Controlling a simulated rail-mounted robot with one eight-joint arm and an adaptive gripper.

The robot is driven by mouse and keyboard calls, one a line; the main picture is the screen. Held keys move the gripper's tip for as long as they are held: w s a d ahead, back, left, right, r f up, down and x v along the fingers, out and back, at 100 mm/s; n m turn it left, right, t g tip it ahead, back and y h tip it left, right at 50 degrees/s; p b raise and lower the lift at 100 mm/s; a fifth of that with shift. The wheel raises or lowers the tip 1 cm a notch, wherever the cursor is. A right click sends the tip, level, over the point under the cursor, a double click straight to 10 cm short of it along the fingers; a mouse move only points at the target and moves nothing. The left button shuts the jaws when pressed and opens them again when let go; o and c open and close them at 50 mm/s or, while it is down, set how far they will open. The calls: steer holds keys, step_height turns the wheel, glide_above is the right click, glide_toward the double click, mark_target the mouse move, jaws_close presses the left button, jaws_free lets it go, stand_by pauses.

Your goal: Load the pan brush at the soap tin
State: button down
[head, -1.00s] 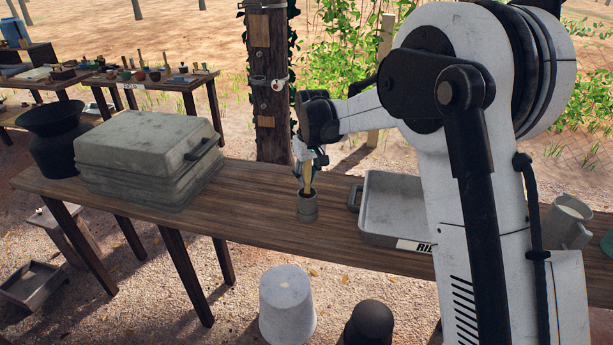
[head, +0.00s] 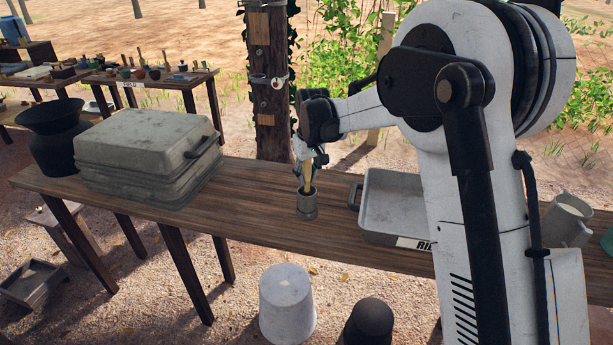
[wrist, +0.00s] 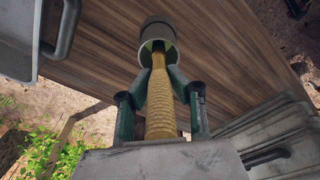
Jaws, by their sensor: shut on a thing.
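The pan brush shows as a tan, ridged handle (wrist: 160,100) in the wrist view. It also shows in the head view (head: 308,172), upright. My gripper (wrist: 160,82) is shut on this handle, its green and dark fingers on either side. It also shows in the head view (head: 308,165), just above the tin. The soap tin (head: 307,206) is a small grey cylinder standing on the wooden table. It also shows in the wrist view (wrist: 157,30). The lower end of the brush is inside the tin's mouth, so its bristles are hidden.
A large grey lidded case (head: 150,150) and a dark pot (head: 55,140) stand left on the table (head: 250,215). A grey tray (head: 388,232) with a handle lies to the right. A pale mug (head: 567,220) is farther right. A white bucket (head: 287,305) stands below.

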steer(key=shift+f+b, duration=0.4)
steer(key=shift+b, duration=0.05)
stand_by(1.8)
steer(key=shift+r, duration=0.15)
steer(key=shift+r+p, duration=1.55)
steer(key=shift+r, duration=1.85)
